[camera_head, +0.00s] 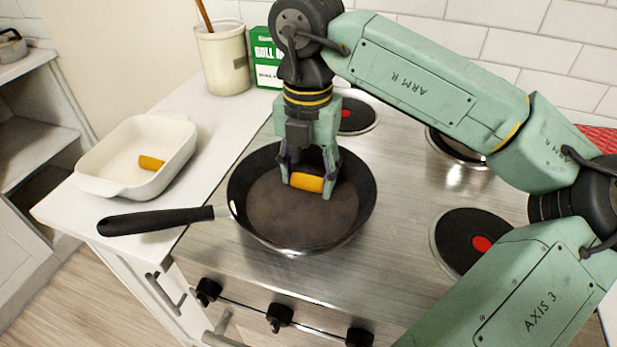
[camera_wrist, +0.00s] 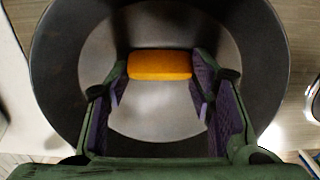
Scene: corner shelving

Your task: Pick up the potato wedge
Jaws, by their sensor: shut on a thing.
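An orange potato wedge (camera_head: 307,182) is between the fingers of my gripper (camera_head: 308,188), inside the black frying pan (camera_head: 290,225). The wrist view also shows the wedge (camera_wrist: 160,65) between the two fingertips of my gripper (camera_wrist: 160,78), which are shut on its two ends. I cannot tell whether the wedge touches the pan floor. A second potato wedge (camera_head: 151,162) lies in the white baking dish (camera_head: 125,190) on the counter at left.
The pan's black handle (camera_head: 155,220) points left over the counter edge. A utensil crock (camera_head: 224,62) and a green box (camera_head: 266,58) stand behind. A second pan (camera_head: 455,148) is partly hidden by my arm. A bare burner (camera_head: 470,242) is at right.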

